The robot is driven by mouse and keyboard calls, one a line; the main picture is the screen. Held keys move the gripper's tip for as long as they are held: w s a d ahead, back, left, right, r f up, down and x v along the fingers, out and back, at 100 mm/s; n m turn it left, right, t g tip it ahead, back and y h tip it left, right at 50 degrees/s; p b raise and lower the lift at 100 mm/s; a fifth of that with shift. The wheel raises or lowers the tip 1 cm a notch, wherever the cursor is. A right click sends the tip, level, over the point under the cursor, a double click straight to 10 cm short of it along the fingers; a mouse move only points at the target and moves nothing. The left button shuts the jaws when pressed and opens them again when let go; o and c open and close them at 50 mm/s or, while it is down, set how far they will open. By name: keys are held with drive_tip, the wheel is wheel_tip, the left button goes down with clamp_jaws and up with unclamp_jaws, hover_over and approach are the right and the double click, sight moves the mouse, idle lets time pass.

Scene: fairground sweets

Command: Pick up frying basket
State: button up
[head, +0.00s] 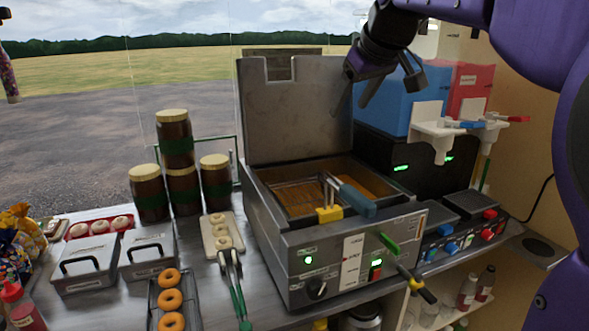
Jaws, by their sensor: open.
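The frying basket (297,198) is a wire mesh basket sitting in the left part of the open deep fryer (270,232). A metal bracket rises at the fryer's front, with a yellow grip (329,214) and a blue-grey grip (357,200) beside it. I cannot tell for certain which grip belongs to which basket. My gripper (386,88) is open and empty, pointing down. In the picture it is above and right of the basket, in front of the raised lid's right edge and the blue slush tank, apart from the grips.
The raised fryer lid (298,115) stands behind the basin. Blue (400,98) and red (467,85) drink tanks are at the right. Stacked jars (175,140), metal boxes (146,250), doughnut trays and tongs (235,285) crowd the left counter. A green lever (389,243) projects at the fryer's front.

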sight(345, 185)
drive_tip(key=s+d+f+m+g, duration=0.1)
drive_tip(key=s+f+g, duration=0.3)
drive_tip(key=s+f, duration=0.15)
drive_tip(key=x, duration=0.7)
drive_tip(key=w+b+x, duration=0.1)
drive_tip(key=x, duration=0.3)
drive_tip(key=shift+d, duration=0.25)
drive_tip(key=shift+x, duration=2.9)
drive_tip(key=shift+d, duration=0.2)
drive_tip(key=shift+c, duration=0.3)
clamp_jaws()
drive_tip(key=shift+t, duration=0.3)
